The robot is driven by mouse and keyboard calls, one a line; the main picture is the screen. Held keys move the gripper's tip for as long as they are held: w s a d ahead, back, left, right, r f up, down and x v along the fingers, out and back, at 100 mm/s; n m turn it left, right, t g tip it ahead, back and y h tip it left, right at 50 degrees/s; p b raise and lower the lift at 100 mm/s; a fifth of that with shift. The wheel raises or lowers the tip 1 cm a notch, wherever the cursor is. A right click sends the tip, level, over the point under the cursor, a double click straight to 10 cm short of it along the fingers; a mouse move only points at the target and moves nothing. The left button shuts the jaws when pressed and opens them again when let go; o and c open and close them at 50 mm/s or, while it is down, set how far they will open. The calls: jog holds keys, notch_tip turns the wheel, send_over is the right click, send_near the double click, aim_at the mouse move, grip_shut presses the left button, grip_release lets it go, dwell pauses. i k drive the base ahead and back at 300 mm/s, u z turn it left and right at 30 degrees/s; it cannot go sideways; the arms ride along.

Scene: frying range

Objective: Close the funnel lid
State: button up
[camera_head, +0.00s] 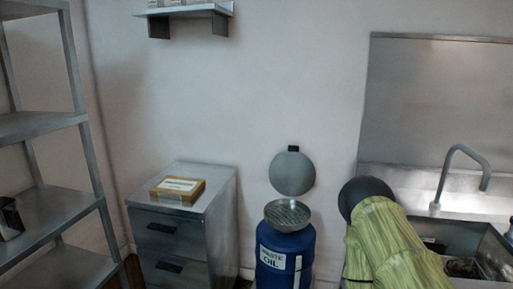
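The funnel (287,214) is a round metal bowl with a perforated-looking inside. It sits on top of a blue waste oil drum (286,252) with a white "WASTE OIL" label. The funnel lid (292,174) is a round grey disc with a small dark tab at its top edge. It stands raised, upright, above the back of the funnel, so the lid is open. The hinge cannot be made out. My arm, in a yellow-green cover, shows at the lower right, to the right of the drum. My gripper is not in view.
A metal drawer cabinet (182,222) stands left of the drum with a cardboard box (177,188) on top. A metal shelf rack (45,190) is at the far left. A sink with a tap (462,172) is at the right. The wall above the lid is bare.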

aim_at(292, 173)
jog(key=u, duration=0.6)
jog(key=i, duration=0.6)
jog(key=u, duration=0.75)
jog(key=i, duration=0.85)
jog(key=z, duration=0.55)
jog(key=i, duration=0.7)
jog(key=z, duration=0.8)
